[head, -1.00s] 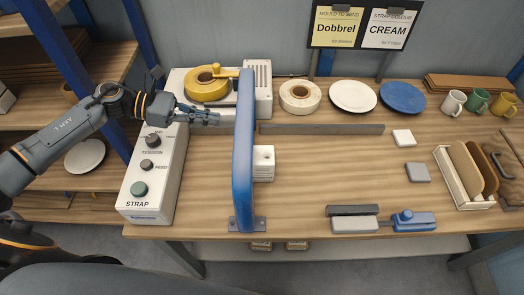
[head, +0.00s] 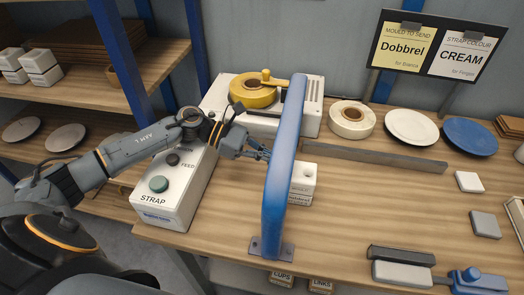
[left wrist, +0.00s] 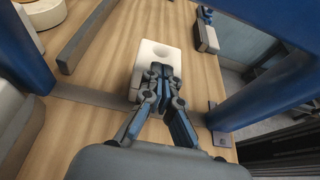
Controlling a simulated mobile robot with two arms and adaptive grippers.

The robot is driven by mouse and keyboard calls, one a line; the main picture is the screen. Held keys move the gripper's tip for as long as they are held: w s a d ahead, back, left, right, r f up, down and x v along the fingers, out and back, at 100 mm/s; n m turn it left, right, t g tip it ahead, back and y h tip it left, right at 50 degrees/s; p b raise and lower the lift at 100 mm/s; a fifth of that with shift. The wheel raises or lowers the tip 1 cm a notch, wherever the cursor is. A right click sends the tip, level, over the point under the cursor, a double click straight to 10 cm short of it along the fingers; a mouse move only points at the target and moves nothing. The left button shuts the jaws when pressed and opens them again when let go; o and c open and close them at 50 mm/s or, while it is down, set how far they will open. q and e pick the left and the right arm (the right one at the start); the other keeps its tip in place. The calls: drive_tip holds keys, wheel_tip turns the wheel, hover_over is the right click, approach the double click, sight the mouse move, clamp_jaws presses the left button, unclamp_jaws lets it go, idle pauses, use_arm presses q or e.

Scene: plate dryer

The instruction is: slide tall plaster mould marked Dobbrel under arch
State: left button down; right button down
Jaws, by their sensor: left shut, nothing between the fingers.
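A white plaster mould (head: 303,187) with a round hole in its top stands on the bench, just right of the blue arch (head: 285,165) and partly hidden by it. The lettering on its front is too small to read. My left gripper (head: 266,154) is shut and empty, left of the arch's near upright, its fingers pointing at the mould. In the left wrist view the shut fingertips overlap the mould's top (left wrist: 158,51); I cannot tell if they touch it. My right gripper is out of view.
The STRAP control box (head: 177,190) stands left of the arch. A yellow tape roll (head: 250,95) sits on a white machine behind. A long grey rail (head: 370,152) crosses the bench behind the mould. A card (head: 405,47) reads Dobbrel.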

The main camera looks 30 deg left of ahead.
sight(312, 173)
use_arm(q)
drive_tip(key=d+p, duration=0.1)
drive_tip(key=d, duration=0.1)
drive_tip(key=w+d+p, duration=0.1)
drive_tip(key=d, duration=0.1)
drive_tip(key=d+p, duration=0.1)
drive_tip(key=d, duration=0.1)
drive_tip(key=shift+w+d, duration=0.1)
drive_tip(key=shift+w, duration=0.25)
drive_tip(key=shift+f+b, duration=0.7)
drive_tip(key=shift+f, duration=0.1)
drive_tip(key=shift+s, duration=0.1)
